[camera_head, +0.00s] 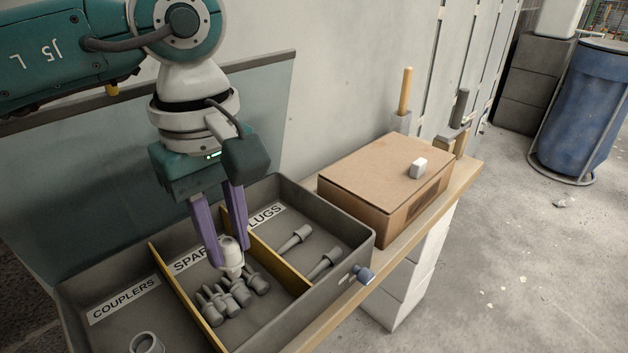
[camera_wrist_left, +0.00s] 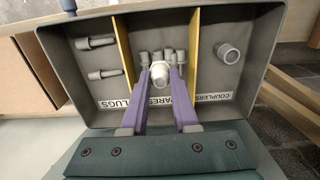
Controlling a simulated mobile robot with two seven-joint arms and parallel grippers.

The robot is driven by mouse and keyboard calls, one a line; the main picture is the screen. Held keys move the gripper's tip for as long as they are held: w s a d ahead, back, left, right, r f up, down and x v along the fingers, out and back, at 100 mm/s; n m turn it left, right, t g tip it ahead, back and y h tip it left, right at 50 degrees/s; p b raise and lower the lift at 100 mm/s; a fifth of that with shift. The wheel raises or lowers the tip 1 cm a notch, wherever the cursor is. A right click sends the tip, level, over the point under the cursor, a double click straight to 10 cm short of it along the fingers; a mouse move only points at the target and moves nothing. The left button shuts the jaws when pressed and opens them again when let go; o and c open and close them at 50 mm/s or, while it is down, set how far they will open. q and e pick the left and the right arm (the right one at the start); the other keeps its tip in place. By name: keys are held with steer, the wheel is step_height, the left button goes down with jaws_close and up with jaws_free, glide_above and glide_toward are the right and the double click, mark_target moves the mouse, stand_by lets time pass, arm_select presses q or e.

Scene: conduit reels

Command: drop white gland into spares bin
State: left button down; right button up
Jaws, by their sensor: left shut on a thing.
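The white gland (camera_head: 231,254) is held between the purple fingers of my left gripper (camera_head: 226,246), low over the middle compartment of the grey bin (camera_head: 353,244). That compartment carries a partly hidden label (camera_head: 187,261) reading "SPAR". Several grey glands (camera_head: 224,303) lie in it, just below and in front of the held one. I cannot tell whether the white gland touches them. In the left wrist view the white gland (camera_wrist_left: 160,74) sits between the fingertips, between the two yellow dividers (camera_wrist_left: 124,50). My right gripper is out of view.
The left compartment, labelled COUPLERS (camera_head: 124,299), holds a grey coupler (camera_head: 146,343). The right one, labelled PLUGS, holds two grey plugs (camera_head: 295,238). A blue barrel (camera_head: 583,110) stands farther back.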

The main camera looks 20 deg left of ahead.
mark_target(235, 275)
arm_select(q)
step_height(235, 275, down, 4)
steer(key=shift+f+b, duration=0.1)
steer(key=shift+b, duration=0.55)
steer(key=shift+f+b, duration=0.55)
steer(key=shift+b, duration=0.05)
steer(key=c, duration=0.7)
jaws_free()
steer(key=shift+r+p, duration=0.55)
step_height(235, 275, up, 12)
steer(key=p, duration=0.4)
steer(key=shift+r, duration=0.15)
